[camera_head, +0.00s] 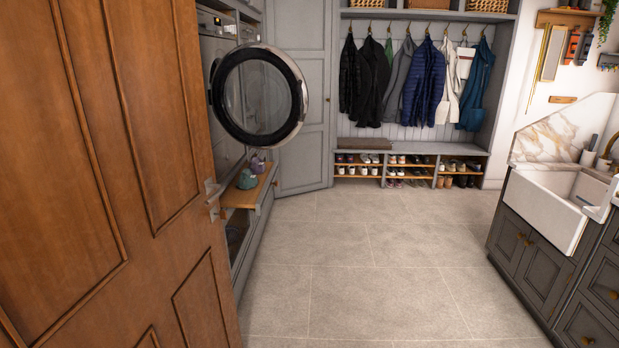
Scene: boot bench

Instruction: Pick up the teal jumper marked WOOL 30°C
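A small teal bundle (247,180) lies on the wooden ledge below the open round machine door. It looks like folded cloth and could be the jumper, but no WOOL 30°C marking can be read. A teal garment (477,82) also hangs at the right end of the coat hooks; it looks more like a jacket, and no label shows. My gripper is not in view.
A wooden door (110,180) fills the left foreground and partly hides the machines. The round glass door (258,95) stands open over the ledge (240,197). A purple bundle (258,165) lies behind the teal one. The tiled floor (370,260) is clear up to the shoe bench (410,148). A sink (560,205) stands at right.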

